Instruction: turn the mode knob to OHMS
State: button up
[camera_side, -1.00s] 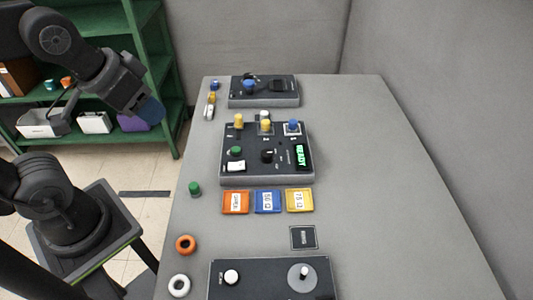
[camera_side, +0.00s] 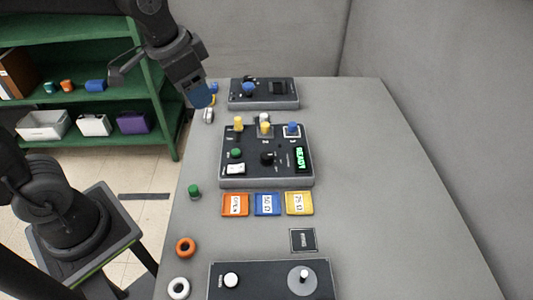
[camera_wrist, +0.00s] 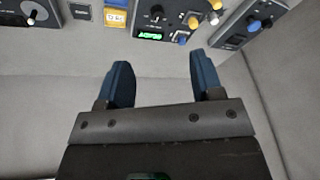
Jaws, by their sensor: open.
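A dark box with a blue knob (camera_side: 248,90) and a dark display stands at the back of the table; its blue knob also shows in the wrist view (camera_wrist: 254,25). The middle box has a black knob (camera_side: 267,158), seen also in the wrist view (camera_wrist: 156,11). Lettering around both knobs is too small to read, so I cannot tell which one is marked for mode. My gripper (camera_side: 203,98) is open and empty, raised near the table's left edge, left of the back box. Its blue fingers stand apart in the wrist view (camera_wrist: 161,78), touching nothing.
The middle box (camera_side: 225,178) carries yellow and blue posts, a green button and a lit green READY display (camera_side: 300,157). Orange, blue and yellow tiles (camera_side: 267,204) lie before it. A front panel (camera_side: 255,280) has a grey dial. The table's right side is clear.

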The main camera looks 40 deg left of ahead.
jog(key=w+d+f+m+g, duration=0.25)
jog(key=w+f, duration=0.25)
jog(key=w, duration=0.4)
jog(key=m+g, duration=0.1)
jog(key=m, duration=0.2)
send_near(266, 155)
notch_tip(266, 155, down, 10)
jog(key=shift+w+d+r, duration=0.1)
jog(key=shift+r, duration=0.05)
jog(key=c, duration=0.9)
